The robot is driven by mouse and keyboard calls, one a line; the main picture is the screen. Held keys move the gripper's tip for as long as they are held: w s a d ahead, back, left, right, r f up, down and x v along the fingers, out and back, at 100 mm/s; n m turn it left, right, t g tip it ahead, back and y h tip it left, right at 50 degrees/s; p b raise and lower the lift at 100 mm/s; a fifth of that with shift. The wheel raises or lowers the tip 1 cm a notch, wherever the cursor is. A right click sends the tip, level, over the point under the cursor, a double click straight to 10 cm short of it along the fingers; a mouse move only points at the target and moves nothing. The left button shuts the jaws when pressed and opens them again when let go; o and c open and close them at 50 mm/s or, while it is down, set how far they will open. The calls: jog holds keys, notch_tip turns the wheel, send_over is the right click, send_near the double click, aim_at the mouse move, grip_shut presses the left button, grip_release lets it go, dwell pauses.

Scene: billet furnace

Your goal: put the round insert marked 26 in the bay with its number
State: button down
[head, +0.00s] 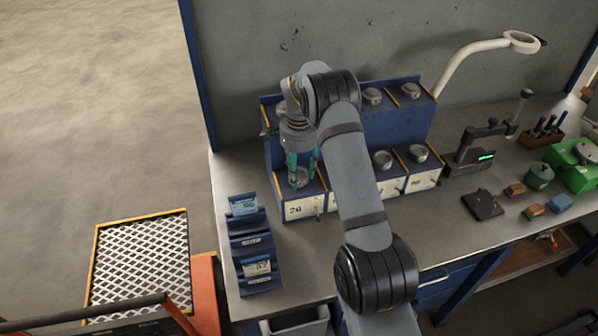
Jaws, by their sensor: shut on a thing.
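My gripper (303,168) points down, its teal fingers shut on a round grey metal insert (298,181). The insert is at the front left bay of the blue rack (358,132). The white label (296,210) on the front of that bay reads 26. The insert appears to be at the bay's floor, but I cannot tell whether it rests there. The number on the insert cannot be read. My arm crosses in front of the rack and hides its middle bays.
Other round inserts sit in the rack, at the front right (418,153) and on the upper row (373,96). A blue card stand (250,240) is on the bench to the left. A gauge stand (473,150) and small blocks are to the right.

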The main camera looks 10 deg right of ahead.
aim_at(299, 175)
jog(key=shift+f, duration=0.1)
jog(key=c, duration=0.9)
grip_release()
notch_tip(299, 175, up, 12)
jog(key=shift+r+b, duration=0.15)
jog(key=shift+b, duration=0.8)
